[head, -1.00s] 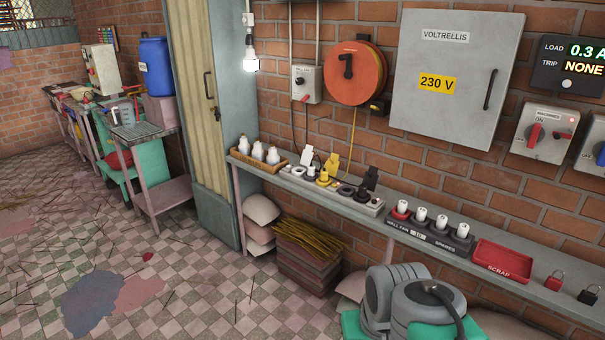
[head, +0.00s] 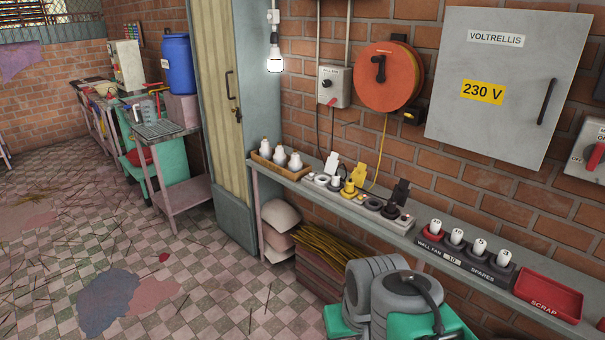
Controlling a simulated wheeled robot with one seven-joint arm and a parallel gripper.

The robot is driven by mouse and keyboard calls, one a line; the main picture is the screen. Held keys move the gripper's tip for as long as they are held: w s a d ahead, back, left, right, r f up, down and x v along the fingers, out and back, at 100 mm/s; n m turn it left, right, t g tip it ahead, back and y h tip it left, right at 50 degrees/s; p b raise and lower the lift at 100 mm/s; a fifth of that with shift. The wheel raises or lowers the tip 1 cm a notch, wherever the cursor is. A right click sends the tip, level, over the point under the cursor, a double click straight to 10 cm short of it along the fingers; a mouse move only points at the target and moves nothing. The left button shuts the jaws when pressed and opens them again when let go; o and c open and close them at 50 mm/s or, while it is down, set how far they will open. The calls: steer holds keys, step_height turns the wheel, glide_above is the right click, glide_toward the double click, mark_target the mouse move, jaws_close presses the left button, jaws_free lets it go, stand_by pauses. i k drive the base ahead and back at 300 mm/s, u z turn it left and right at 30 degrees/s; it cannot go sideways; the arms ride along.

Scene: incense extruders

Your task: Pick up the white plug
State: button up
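A long socket strip (head: 361,209) lies on the narrow wall shelf. Small white pieces sit at its left end, one of them a low round piece (head: 321,180); another, at its right, looks like the white plug (head: 336,184), but it is too small to be sure. A white tag-like plate (head: 332,163) stands upright behind them. A yellow plug (head: 349,188) stands upright on the strip, with a yellow plate (head: 359,175) behind. A dark plug (head: 391,210) is further right, with a black plate (head: 400,192) behind.
The shelf (head: 262,172) also holds a tray of white bulbs (head: 279,157), a spares rack (head: 465,258) and a red scrap tray (head: 546,295). Grey rounded machines (head: 405,300) stand before it. The tiled floor at left is mostly open, with scattered sticks.

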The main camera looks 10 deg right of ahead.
mark_target(335, 178)
steer(key=u, duration=0.45)
steer(key=i, duration=2)
steer(key=z, duration=0.35)
steer(key=i, duration=1.05)
steer(key=z, duration=0.25)
